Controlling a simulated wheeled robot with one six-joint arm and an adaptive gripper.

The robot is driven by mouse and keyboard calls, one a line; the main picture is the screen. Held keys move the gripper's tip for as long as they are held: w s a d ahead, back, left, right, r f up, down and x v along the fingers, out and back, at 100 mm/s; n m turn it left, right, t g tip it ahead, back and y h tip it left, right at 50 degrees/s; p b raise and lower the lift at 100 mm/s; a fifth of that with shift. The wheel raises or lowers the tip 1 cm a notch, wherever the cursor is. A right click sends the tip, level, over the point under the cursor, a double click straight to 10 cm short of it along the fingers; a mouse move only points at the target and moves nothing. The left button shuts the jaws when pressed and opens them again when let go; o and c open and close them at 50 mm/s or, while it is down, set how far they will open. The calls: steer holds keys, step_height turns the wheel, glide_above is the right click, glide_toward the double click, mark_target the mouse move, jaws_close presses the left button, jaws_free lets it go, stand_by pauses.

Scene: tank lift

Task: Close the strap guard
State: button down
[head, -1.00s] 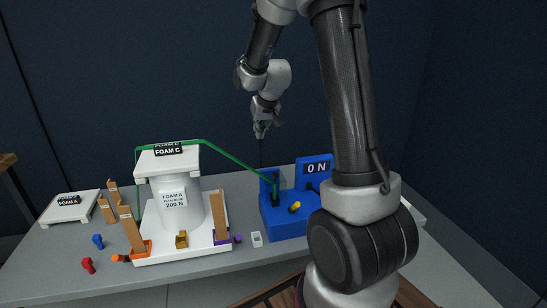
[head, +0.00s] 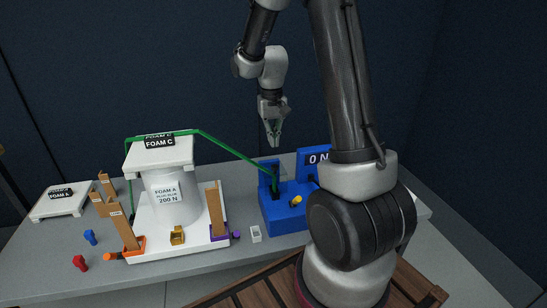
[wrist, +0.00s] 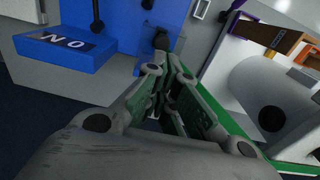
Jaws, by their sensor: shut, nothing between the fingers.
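The blue tensioner unit (head: 290,222) stands on the bench with a "0 N" display (head: 318,157), a dark upright part (head: 275,180) and a yellow knob (head: 296,201). A green strap (head: 236,149) runs from it up over the white FOAM C block (head: 160,152) on the white tank (head: 174,195). I cannot tell which part of the unit is the strap guard. My gripper (head: 274,143) is shut and empty, pointing down just above the dark part. In the wrist view its fingers reach toward the blue unit (wrist: 128,20), beside a dark part (wrist: 161,38).
Orange (head: 133,243) and purple (head: 220,232) latches with brown posts stand by the tank. A small white box (head: 255,234) lies between tank and unit. Red (head: 80,262) and blue (head: 90,237) knobs and a white stand (head: 58,204) are at left. The front bench strip is mostly clear.

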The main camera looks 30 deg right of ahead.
mark_target(274, 165)
step_height(274, 165, down, 8)
steer(key=shift+d+r, duration=0.1)
stand_by(0.4)
steer(key=shift+s+f, duration=0.25)
steer(key=shift+f, duration=0.4)
step_height(274, 165, up, 14)
steer(key=r, duration=0.1)
steer(key=s+a+r+n+t, duration=0.1)
steer(key=s+r, duration=0.4)
steer(key=s, duration=0.7)
steer(key=s+a+r+n+t, duration=0.2)
steer(key=s+r, duration=0.4)
steer(key=s, duration=0.7)
steer(key=shift+s+a+t, duration=0.2)
steer(key=shift+a+t, duration=0.4)
steer(key=shift+a, duration=0.55)
